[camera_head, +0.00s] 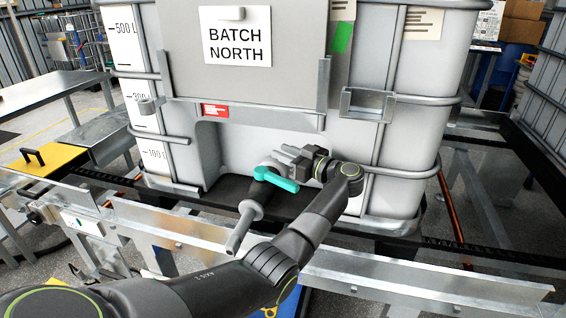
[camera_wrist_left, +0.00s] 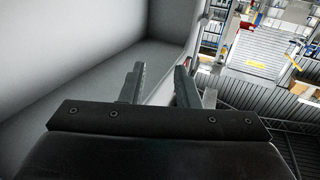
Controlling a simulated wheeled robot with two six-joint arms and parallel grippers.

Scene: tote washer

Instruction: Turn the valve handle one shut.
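The teal valve handle (camera_head: 278,180) sits on a grey valve at the lower front of the white tank (camera_head: 405,150) labelled BATCH NORTH. It points to the right and slightly down, and the grey outlet pipe (camera_head: 247,215) slants down to the left. My left gripper (camera_head: 284,154) is just above and behind the handle, close to the tank wall. Whether it touches the handle cannot be told. In the left wrist view the two fingers (camera_wrist_left: 156,84) stand apart with nothing between them. The handle does not show there. My right gripper is not in view.
Metal bars (camera_head: 403,97) cage the tank. A metal rail (camera_head: 400,280) runs across in front below it. A yellow plate (camera_head: 40,160) with a black handle lies at the left. A steel table (camera_head: 45,92) stands at the back left.

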